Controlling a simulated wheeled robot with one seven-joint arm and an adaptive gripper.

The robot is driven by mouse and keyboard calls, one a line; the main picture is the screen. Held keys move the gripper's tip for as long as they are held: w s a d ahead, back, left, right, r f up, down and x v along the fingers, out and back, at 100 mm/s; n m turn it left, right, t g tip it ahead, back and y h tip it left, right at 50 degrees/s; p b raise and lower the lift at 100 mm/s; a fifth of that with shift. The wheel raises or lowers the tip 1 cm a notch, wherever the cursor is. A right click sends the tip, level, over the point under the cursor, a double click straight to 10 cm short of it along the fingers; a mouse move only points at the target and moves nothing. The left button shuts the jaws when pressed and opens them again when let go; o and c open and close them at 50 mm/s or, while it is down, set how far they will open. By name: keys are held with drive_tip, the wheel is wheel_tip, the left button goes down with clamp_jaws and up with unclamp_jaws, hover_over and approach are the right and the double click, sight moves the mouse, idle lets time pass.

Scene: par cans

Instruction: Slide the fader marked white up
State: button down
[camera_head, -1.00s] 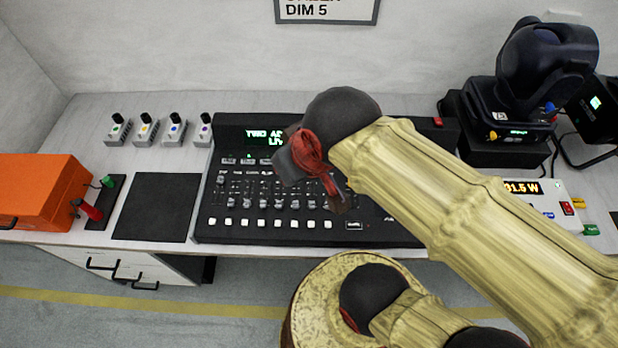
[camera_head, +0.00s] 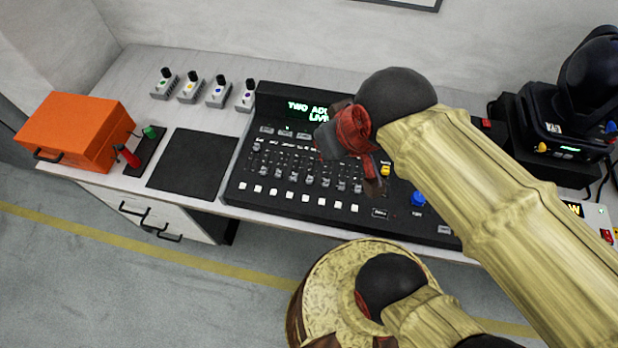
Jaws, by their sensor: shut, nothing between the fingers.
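The black lighting desk (camera_head: 238,190) lies on the bench, with a row of faders (camera_head: 295,178) above a row of white square buttons. The leftmost fader cap (camera_head: 256,147) stands higher than most others. The small labels above the faders are too small to read, so I cannot tell which is marked white. My gripper (camera_head: 374,187) is shut and empty, with its tip over the desk just right of the rightmost visible faders. Whether it touches the desk is unclear. My gripper and arm hide part of the desk's right side and its lit screen (camera_head: 305,108).
An orange case (camera_head: 75,125), a plate with red and green handles (camera_head: 145,150) and a dark mat (camera_head: 192,165) lie left of the desk. Several small knobbed boxes (camera_head: 190,88) stand behind. A moving-head lamp (camera_head: 590,100) stands at the right.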

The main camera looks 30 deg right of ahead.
wheel_tip(320, 180, down, 7)
drive_tip(key=w+d+g, duration=0.1)
drive_tip(key=w+g, duration=0.2)
drive_tip(key=n+g+y+b, duration=0.15)
drive_tip(key=n+g, duration=0.45)
drive_tip(key=n, duration=2.2)
approach(304, 194)
drive_tip(key=shift+y, duration=0.45)
drive_tip(key=b+x, duration=0.1)
drive_tip(key=x, duration=0.1)
drive_tip(key=b+x, duration=0.1)
drive_tip(key=x, duration=0.1)
drive_tip(key=b+x, duration=0.1)
drive_tip(key=x, duration=0.1)
drive_tip(key=shift+s+d, duration=0.15)
drive_tip(key=shift+d, duration=0.2)
